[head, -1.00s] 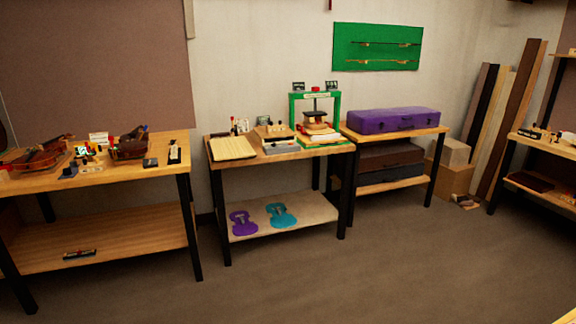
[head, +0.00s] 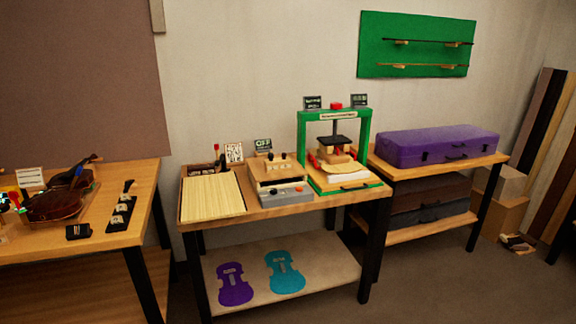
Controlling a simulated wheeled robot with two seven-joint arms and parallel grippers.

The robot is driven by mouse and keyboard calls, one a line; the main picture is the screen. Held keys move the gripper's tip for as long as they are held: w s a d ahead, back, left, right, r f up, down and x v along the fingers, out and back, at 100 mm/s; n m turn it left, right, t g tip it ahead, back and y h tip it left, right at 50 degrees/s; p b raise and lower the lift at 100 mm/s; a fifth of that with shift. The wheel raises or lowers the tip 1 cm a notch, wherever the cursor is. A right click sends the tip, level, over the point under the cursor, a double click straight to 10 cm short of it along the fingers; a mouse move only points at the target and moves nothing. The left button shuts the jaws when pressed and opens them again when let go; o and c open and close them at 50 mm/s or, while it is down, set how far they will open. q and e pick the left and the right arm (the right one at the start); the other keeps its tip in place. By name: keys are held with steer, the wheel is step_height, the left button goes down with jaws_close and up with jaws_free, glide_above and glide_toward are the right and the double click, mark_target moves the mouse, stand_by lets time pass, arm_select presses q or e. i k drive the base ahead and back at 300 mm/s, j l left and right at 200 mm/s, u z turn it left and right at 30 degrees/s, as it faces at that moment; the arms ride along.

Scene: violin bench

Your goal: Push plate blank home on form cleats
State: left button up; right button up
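A green press frame (head: 335,150) stands at the right end of the middle bench. A pale plate-like piece (head: 341,168) lies under its dark pressing head (head: 337,143); whether this is the plate blank, and how it sits on any cleats, is too small to tell. Pale wooden strips or sheets (head: 212,196) lie in a tray at the bench's left end. A wooden box-like fixture (head: 277,169) with dark knobs sits between them. Neither of my grippers is in the head view.
The middle bench (head: 262,211) has purple (head: 235,290) and turquoise (head: 286,277) violin-shaped templates on its lower shelf. A left bench (head: 80,241) holds violins. A right bench holds a purple case (head: 436,146). Open floor (head: 430,290) lies at right front.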

mark_target(205, 197)
steer(key=i+l+u, duration=0.3)
steer(key=i, duration=0.3)
steer(key=i+l+u, duration=0.35)
steer(key=i, duration=0.2)
